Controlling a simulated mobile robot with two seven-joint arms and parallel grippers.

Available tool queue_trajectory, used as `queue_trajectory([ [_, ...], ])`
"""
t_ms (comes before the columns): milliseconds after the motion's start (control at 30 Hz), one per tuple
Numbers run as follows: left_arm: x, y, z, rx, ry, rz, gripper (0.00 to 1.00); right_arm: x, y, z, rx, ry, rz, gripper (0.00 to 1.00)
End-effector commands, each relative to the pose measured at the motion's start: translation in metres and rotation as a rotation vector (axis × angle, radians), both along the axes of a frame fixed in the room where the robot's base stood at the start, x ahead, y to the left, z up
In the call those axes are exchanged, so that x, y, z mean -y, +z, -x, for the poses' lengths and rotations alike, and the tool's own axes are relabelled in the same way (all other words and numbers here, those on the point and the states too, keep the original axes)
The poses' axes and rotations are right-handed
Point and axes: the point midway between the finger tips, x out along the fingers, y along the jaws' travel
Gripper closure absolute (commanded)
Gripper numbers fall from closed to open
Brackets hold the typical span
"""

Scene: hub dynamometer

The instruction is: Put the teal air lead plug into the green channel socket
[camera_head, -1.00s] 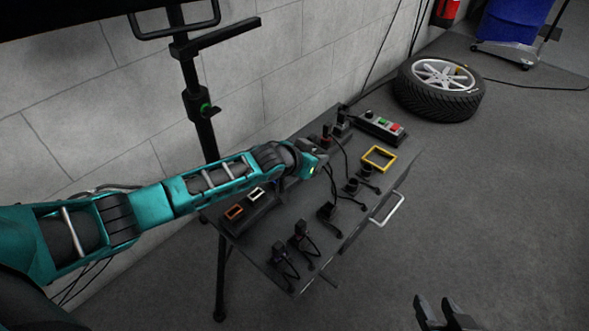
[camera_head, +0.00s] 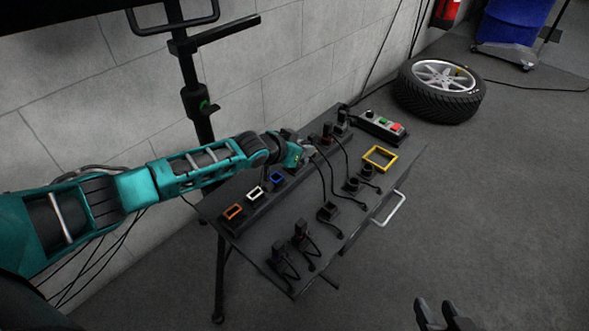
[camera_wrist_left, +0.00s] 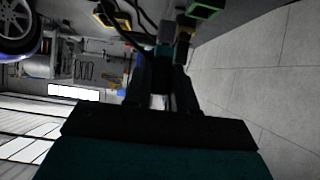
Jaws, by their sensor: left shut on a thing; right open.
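My left gripper (camera_head: 306,153) is above the far part of the socket row and is shut on the teal air lead plug. In the left wrist view the plug shows as a small teal piece (camera_wrist_left: 163,50) between the dark fingers (camera_wrist_left: 160,80); in the head view I cannot make it out. A green-rimmed block, which looks like the green channel socket (camera_wrist_left: 206,8), is at the top edge of the left wrist view, apart from the plug. In the head view my gripper seems to hide that socket. My right gripper (camera_head: 446,316) is open and empty over the floor.
Orange (camera_head: 233,212), white (camera_head: 256,194) and blue (camera_head: 277,177) sockets line the wall side of the bench. Several black plugs with cords stand on the top, with a yellow frame (camera_head: 379,157) and a button box (camera_head: 381,126). A tyre (camera_head: 438,90) lies beyond.

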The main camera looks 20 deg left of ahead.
Motion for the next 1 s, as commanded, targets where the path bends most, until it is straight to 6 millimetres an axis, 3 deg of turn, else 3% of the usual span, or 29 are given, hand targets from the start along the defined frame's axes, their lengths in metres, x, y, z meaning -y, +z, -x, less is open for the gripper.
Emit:
queue_trajectory([
  [500, -0.03, -0.001, -0.011, 0.003, 0.001, -0.001, 1.0, 0.0, -0.024, 0.0, 0.0, 0.0, 0.0, 0.57],
  [1000, -0.034, -0.001, -0.012, 0.001, 0.001, 0.001, 1.0, 0.0, -0.027, 0.0, 0.0, 0.0, 0.0, 0.57],
])
